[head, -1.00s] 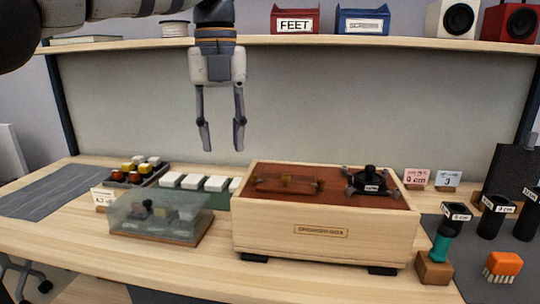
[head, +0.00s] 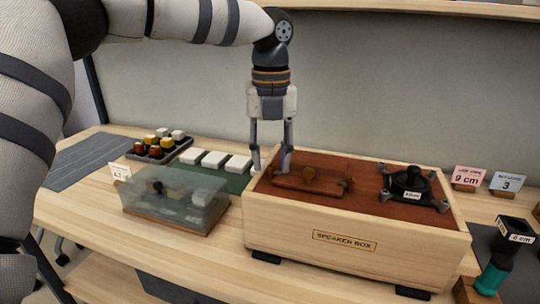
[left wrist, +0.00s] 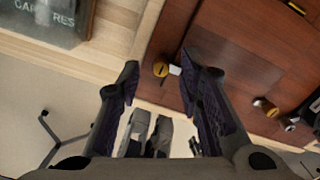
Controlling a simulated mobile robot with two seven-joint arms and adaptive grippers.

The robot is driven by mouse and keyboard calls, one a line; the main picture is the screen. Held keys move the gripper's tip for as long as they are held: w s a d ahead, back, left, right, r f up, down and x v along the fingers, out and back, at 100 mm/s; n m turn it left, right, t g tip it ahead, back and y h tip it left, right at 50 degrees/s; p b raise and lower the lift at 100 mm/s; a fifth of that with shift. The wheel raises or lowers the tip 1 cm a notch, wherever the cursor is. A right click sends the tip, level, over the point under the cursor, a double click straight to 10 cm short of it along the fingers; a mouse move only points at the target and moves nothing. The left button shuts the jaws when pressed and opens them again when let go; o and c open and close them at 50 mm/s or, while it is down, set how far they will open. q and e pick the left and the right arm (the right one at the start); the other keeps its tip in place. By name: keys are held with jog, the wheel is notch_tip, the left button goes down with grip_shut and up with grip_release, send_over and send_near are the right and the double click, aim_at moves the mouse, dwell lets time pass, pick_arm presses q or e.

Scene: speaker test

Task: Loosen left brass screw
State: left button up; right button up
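The speaker box (head: 290,238) is a pale wooden case with a red-brown top, and a raised wooden strip (head: 310,189) lies on its left part. A brass knob (head: 309,173) stands mid-strip and a brass screw (head: 347,184) at its right end. My left gripper (head: 270,170) points down over the strip's left end, where its fingers mostly hide the left brass screw. In the left wrist view my left gripper (left wrist: 162,78) is open, with the left brass screw (left wrist: 160,69) showing between its fingertips. I cannot tell whether they touch. My right gripper is not in view.
A black speaker driver part (head: 412,182) sits on the box's right side. A clear-lidded case (head: 172,205) stands left of the box, with white blocks (head: 214,159) and a tray of coloured knobs (head: 153,153) behind. Cards (head: 468,178) and a teal-handled tool (head: 493,272) are at right.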

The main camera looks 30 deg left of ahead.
pick_arm(q)
jog(key=shift+w+f, duration=0.1)
jog(key=shift+f, duration=0.05)
jog(key=shift+c, duration=0.3)
grip_shut()
